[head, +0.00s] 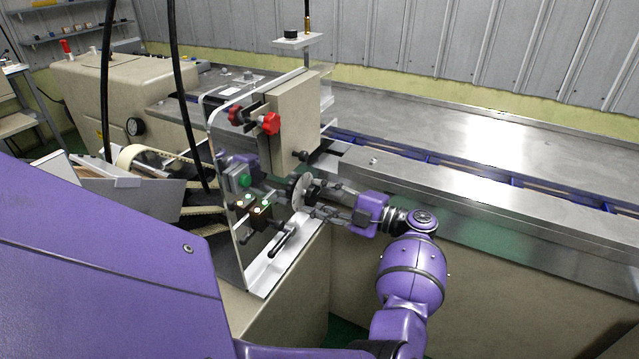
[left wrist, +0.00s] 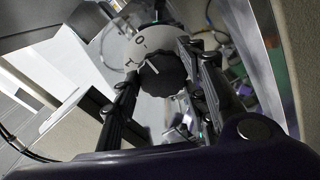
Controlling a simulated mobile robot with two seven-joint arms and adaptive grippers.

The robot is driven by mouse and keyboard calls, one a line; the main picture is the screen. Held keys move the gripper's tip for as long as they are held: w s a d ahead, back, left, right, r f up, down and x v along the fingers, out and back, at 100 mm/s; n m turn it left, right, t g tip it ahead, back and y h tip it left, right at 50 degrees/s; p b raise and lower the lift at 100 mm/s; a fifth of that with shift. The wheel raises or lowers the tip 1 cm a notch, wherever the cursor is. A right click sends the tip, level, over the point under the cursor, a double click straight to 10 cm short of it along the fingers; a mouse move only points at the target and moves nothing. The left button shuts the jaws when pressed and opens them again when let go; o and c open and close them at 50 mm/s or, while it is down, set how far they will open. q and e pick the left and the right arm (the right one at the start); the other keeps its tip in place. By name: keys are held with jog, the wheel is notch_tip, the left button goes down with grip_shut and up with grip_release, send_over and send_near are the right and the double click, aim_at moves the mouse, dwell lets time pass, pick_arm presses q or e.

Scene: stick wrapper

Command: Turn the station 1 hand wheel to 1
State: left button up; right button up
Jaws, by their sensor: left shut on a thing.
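My left gripper (head: 317,200) is shut on the knob, one finger on each side. My right gripper is not in view.
A clear panel (head: 226,147) with a green button (head: 244,180) and small lit switches stands left of the wheel. Red knobs (head: 269,123) sit on a beige box above. A black lever (head: 284,240) lies below. A long steel conveyor table (head: 480,135) runs right.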

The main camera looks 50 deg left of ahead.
pick_arm(q)
jog(key=shift+w+r+m, duration=0.15)
jog(key=shift+r+m, duration=0.15)
dwell(0.4)
jog(key=o, duration=1)
jog(key=shift+o, duration=0.5)
jog(key=shift+f, duration=0.15)
jog(key=v, duration=1.2)
